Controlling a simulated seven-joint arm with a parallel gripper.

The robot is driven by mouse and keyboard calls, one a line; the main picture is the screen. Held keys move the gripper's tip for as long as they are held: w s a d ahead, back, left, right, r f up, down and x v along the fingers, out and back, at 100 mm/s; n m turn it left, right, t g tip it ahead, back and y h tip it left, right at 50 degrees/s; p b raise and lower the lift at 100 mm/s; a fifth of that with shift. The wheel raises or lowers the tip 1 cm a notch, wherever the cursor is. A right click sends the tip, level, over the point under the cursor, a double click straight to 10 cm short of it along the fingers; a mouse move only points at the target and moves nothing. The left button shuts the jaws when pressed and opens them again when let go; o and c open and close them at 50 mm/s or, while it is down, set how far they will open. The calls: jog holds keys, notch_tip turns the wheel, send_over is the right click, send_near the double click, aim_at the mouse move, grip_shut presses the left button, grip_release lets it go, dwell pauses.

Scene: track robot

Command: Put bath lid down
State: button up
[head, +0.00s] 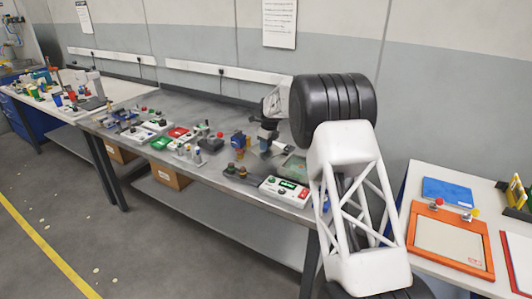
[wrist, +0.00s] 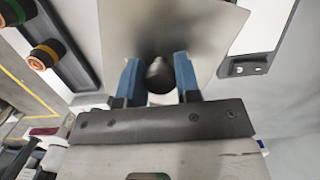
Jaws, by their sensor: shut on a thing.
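My gripper (wrist: 158,80) is shut on a dark round knob (wrist: 160,74), with one blue finger on each side of it. The knob stands on a flat grey metal plate, the lid (wrist: 205,25), which fills the upper middle of the wrist view. In the head view my gripper (head: 266,149) is small and dark over the middle bench, partly behind my arm. I cannot tell which thing is the bath, or whether the lid touches anything below.
A dark bar with two orange-ringed knobs (wrist: 44,53) lies left in the wrist view. An orange-framed tray (head: 451,238) is on the right table.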

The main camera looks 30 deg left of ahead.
aim_at(270, 151)
jog(key=shift+f, duration=0.1)
jog(key=shift+f, duration=1.75)
jog(key=shift+f, duration=0.1)
jog(key=o, duration=1)
jog(key=shift+c, duration=0.2)
notch_tip(270, 151, up, 12)
jog(key=d, duration=0.1)
jog(key=shift+d, duration=0.4)
